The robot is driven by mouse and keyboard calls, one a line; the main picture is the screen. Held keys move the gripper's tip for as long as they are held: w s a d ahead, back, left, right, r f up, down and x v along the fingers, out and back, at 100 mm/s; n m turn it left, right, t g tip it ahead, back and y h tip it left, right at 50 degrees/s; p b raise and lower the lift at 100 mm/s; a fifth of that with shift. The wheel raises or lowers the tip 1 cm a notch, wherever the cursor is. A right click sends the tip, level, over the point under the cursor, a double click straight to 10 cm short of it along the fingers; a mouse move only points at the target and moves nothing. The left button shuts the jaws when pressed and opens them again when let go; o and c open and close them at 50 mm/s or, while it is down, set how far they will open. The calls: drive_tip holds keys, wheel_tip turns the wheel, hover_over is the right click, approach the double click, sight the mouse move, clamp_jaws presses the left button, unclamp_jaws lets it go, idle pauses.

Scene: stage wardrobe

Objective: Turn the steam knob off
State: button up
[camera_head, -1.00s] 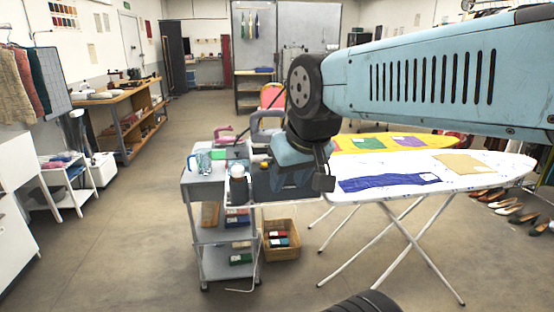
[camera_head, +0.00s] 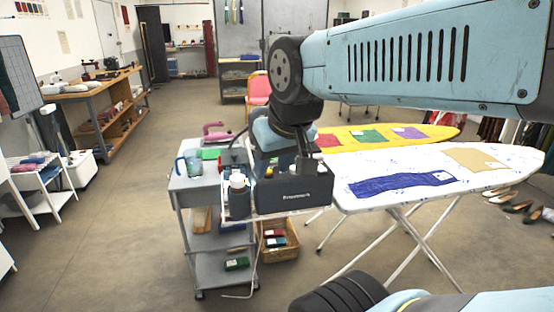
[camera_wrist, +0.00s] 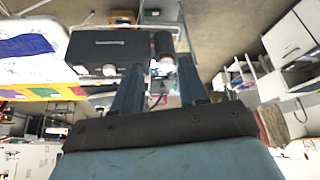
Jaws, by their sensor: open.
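A dark steam station box (camera_head: 295,192) with pale lettering on its front sits on the right side of a grey cart. It also shows in the wrist view (camera_wrist: 97,47). A small pale round part (camera_wrist: 109,70) shows at the box's edge in the wrist view; I cannot tell for sure that it is the steam knob, or how it is turned. My gripper (camera_wrist: 162,66) is open and empty, with its two blue fingers apart, over the cart beside the box. In the head view my wrist hides its fingers and part of the box's top.
A white ironing board (camera_head: 335,195) with cloths stands close on the right. A basket (camera_head: 282,252) is on the floor beside the cart.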

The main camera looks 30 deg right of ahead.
drive_tip(key=shift+w, duration=0.1)
drive_tip(key=o, duration=0.3)
drive_tip(key=shift+w+d+r, duration=0.15)
drive_tip(key=shift+w+r, duration=0.1)
drive_tip(key=shift+o, duration=0.2)
drive_tip(key=w+d+r+m+g, duration=0.2)
drive_tip(key=w+d+m, duration=0.4)
drive_tip(key=w, duration=0.3)
drive_tip(key=shift+w+d+m+g+h, duration=0.25)
drive_tip(key=shift+w+m+g+h, duration=0.25)
drive_tip(key=shift+m, duration=0.4)
drive_tip(key=w+d+f+m+g+y, duration=0.1)
drive_tip(key=w+d+f+m+g, duration=0.15)
drive_tip(key=w+d+m, duration=0.6)
drive_tip(key=shift+n, duration=0.95)
drive_tip(key=f, duration=0.4)
drive_tip(key=s+f, duration=0.1)
drive_tip(key=f, duration=0.3)
drive_tip(key=d+f, duration=0.1)
drive_tip(key=f, duration=0.3)
drive_tip(key=shift+s+d+f, duration=0.1)
drive_tip(key=shift+s+f, duration=0.05)
drive_tip(key=shift+f, duration=0.25)
drive_tip(key=shift+c, duration=0.2)
drive_tip(key=c, duration=1)
